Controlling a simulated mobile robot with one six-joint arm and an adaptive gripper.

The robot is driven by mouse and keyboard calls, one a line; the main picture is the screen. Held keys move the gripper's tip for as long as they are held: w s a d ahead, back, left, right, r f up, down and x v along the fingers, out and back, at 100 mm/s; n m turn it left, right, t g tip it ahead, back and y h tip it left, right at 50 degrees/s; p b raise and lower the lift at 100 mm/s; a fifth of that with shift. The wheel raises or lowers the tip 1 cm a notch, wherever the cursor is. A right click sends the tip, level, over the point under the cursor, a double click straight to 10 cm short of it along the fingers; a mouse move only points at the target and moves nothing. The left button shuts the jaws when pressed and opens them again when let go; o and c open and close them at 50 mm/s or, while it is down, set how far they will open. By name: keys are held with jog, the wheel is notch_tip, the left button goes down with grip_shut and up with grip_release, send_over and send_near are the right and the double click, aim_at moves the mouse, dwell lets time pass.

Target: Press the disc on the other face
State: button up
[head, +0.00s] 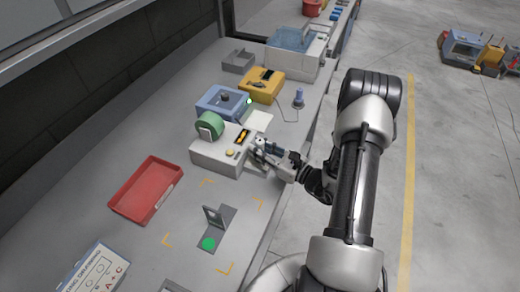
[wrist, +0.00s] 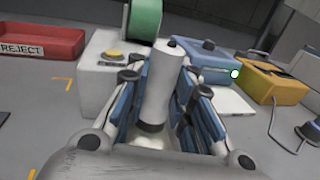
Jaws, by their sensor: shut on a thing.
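A flat green disc (head: 208,243) lies on the low end of a grey bracket (head: 225,226) with an upright plate, on the bench. My gripper (head: 268,151) is beside the right end of a white machine (head: 212,158). In the wrist view my gripper (wrist: 158,115) is shut on a white cylinder (wrist: 160,80) with a dark tip and a dark band near its lower end. The cylinder stands roughly upright between the blue finger pads. The machine carries a round yellow button (wrist: 113,53) and a green roll (wrist: 144,18). I cannot tell whether the cylinder touches the machine.
A red tray (head: 147,189), marked REJECT in the wrist view, lies left of the bracket. A blue box (head: 222,102) and a yellow box (head: 261,85) stand behind the machine. Yellow corner marks surround the bracket, with bare bench around it.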

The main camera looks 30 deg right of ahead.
aim_at(260, 141)
jog(key=shift+r+p, duration=1.75)
jog(key=shift+r, duration=0.95)
